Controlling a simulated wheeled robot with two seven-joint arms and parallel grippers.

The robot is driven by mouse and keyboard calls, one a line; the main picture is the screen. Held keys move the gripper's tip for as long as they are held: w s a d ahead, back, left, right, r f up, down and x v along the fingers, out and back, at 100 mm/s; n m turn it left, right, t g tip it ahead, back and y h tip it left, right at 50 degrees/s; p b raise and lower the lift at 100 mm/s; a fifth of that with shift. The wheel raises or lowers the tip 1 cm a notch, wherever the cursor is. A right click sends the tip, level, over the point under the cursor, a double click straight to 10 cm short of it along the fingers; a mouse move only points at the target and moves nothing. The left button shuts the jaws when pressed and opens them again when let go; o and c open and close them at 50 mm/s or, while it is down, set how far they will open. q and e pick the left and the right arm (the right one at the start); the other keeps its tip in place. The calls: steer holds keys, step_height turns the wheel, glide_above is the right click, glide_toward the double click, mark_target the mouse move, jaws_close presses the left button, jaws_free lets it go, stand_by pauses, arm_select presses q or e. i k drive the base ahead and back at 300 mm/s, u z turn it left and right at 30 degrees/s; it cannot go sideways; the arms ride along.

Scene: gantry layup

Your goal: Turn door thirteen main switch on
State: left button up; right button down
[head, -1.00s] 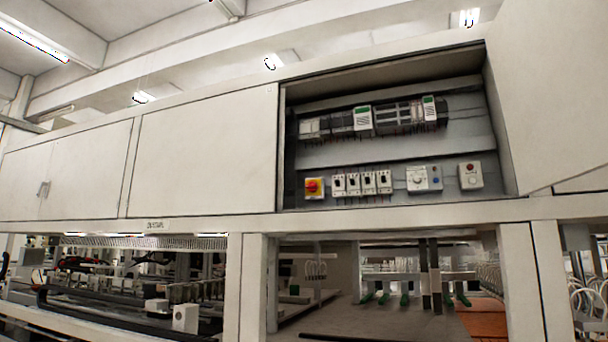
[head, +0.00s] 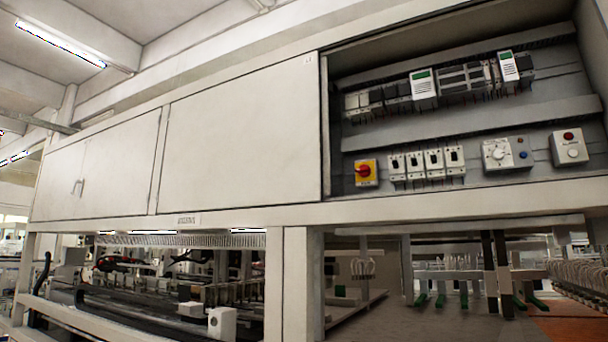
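An open electrical cabinet (head: 410,133) fills the upper right of the head view. At its lower left is a main switch, a red rotary knob on a yellow plate (head: 366,173). The knob's handle looks roughly horizontal, but it is too small to read any on or off mark. I cannot tell which of these parts belongs to door thirteen. Neither of my grippers shows in the view.
Several white breakers (head: 433,162) sit right of the switch. A dial box (head: 506,154) and a red-lamp box (head: 569,147) are further right. A closed panel (head: 240,140) is left of the opening. A frame post (head: 302,285) stands below.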

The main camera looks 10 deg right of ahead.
mark_target(364, 170)
steer(key=u, duration=0.05)
steer(key=i, duration=0.9)
steer(key=z, duration=0.3)
